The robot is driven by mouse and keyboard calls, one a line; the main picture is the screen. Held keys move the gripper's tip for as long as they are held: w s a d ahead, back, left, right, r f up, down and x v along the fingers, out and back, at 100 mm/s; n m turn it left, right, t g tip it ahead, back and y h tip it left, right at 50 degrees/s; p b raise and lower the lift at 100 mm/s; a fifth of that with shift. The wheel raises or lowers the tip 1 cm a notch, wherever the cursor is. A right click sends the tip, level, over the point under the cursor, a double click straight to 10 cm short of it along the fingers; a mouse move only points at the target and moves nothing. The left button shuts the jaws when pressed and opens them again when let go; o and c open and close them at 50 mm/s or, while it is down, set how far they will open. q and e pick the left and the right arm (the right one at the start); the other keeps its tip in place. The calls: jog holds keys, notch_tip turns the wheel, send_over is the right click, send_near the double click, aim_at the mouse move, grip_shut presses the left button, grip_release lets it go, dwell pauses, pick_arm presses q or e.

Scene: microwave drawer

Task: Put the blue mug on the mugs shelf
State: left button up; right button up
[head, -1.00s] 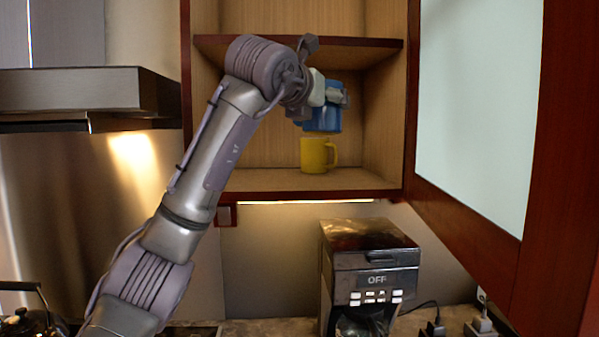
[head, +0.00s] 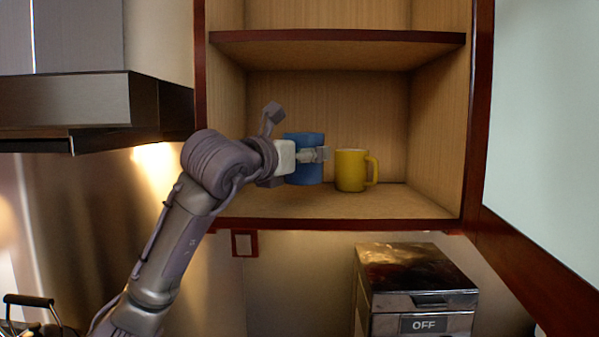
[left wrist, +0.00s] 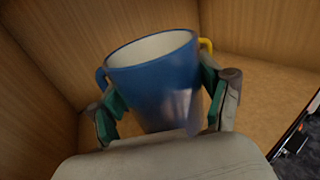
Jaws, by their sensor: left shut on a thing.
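The blue mug (head: 304,170) is inside the open cabinet, at the lower shelf (head: 400,203), left of a yellow mug (head: 350,171). My left gripper (head: 315,155) is shut on the blue mug, with a finger on each side of its body. In the left wrist view the blue mug (left wrist: 155,80) is upright and looks empty, with its handle on the left and my left gripper (left wrist: 158,110) around it. I cannot tell whether its base touches the shelf. My right gripper is not in view.
An upper shelf board (head: 340,38) lies above the mugs. The open cabinet door (head: 550,130) is at the right. The shelf is bare right of the yellow mug.

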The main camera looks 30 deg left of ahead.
aim_at(292, 177)
pick_arm(q)
jog(key=shift+s+a+f, duration=0.1)
jog(key=shift+s+f, duration=0.25)
notch_tip(292, 177, down, 3)
jog(key=shift+f+p, duration=0.1)
jog(key=shift+p, duration=0.5)
jog(key=shift+f, duration=0.1)
jog(key=o, duration=1.2)
jog(key=shift+o, duration=1.4)
jog(key=shift+f, duration=0.1)
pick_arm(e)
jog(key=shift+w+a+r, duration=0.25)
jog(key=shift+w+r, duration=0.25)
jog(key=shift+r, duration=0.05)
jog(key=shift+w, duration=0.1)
